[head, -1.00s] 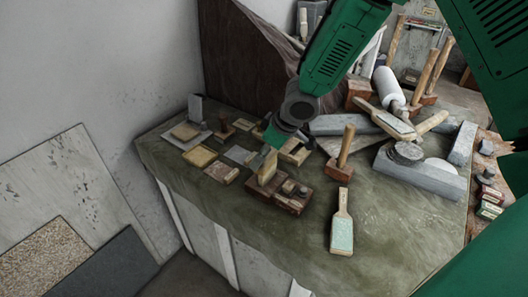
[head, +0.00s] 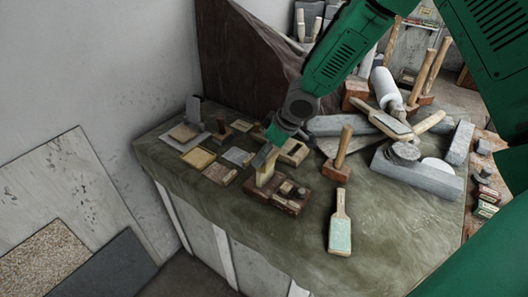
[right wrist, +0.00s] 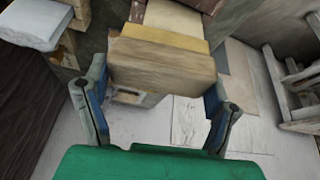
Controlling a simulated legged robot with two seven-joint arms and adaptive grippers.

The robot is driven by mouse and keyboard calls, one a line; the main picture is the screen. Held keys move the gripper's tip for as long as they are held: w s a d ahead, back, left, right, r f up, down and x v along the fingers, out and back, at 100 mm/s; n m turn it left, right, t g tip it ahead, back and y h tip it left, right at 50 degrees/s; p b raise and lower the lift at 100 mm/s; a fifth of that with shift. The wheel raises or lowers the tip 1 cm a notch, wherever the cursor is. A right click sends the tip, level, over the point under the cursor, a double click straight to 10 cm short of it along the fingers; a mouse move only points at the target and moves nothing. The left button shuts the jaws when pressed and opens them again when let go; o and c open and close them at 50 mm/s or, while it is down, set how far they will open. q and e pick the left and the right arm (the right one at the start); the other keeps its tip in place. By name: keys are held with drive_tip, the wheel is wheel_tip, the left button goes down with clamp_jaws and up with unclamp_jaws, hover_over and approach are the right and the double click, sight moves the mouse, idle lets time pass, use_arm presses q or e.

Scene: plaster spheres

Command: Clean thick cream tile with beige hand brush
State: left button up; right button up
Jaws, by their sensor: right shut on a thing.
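My right gripper (head: 266,160) reaches down over the left part of the bench. It is shut on a beige block that I take for the beige hand brush (head: 264,176). The brush stands upright at the dark wooden block. In the right wrist view the brush (right wrist: 160,65) lies between the two fingers. Its underside is hidden, and I cannot tell whether it touches the wooden block. A thick cream tile (head: 198,158) lies flat on the bench to the left of the gripper, among other flat tiles. My left gripper is not in view.
The dark wooden block (head: 289,203) holds small round pieces. A green-faced paddle brush (head: 340,232) lies to its right, near a wooden mallet (head: 337,165). Grey stone blocks (head: 420,173) crowd the right. The front of the green-covered bench (head: 290,240) is clear.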

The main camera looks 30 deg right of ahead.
drive_tip(key=shift+s+a+b, duration=0.35)
drive_tip(key=shift+a+b, duration=0.35)
drive_tip(key=shift+s+a+b, duration=0.3)
drive_tip(key=shift+a, duration=0.2)
drive_tip(key=shift+s+a+b, duration=0.35)
drive_tip(key=shift+a+b, duration=0.25)
drive_tip(key=shift+w+d+r+p, duration=0.25)
drive_tip(key=shift+d+p, duration=0.2)
drive_tip(key=shift+p, duration=0.5)
drive_tip(key=shift+w+d+f, duration=0.2)
drive_tip(key=shift+d, duration=0.25)
drive_tip(key=shift+w+d+p, duration=0.5)
drive_tip(key=shift+d+p, duration=0.15)
drive_tip(key=shift+d, duration=0.2)
drive_tip(key=shift+s+a+f+b, duration=0.2)
drive_tip(key=shift+s+a+b, duration=0.25)
drive_tip(key=shift+a+b, duration=0.3)
drive_tip(key=shift+s+a+r+b, duration=0.1)
drive_tip(key=shift+s+a+b, duration=0.2)
drive_tip(key=shift+a, duration=0.3)
drive_tip(key=shift+s+a+r+b, duration=0.1)
drive_tip(key=shift+s+a+b, duration=0.1)
drive_tip(key=shift+s+a, duration=0.3)
drive_tip(key=shift+w+a, duration=0.1)
drive_tip(key=shift+w, duration=0.05)
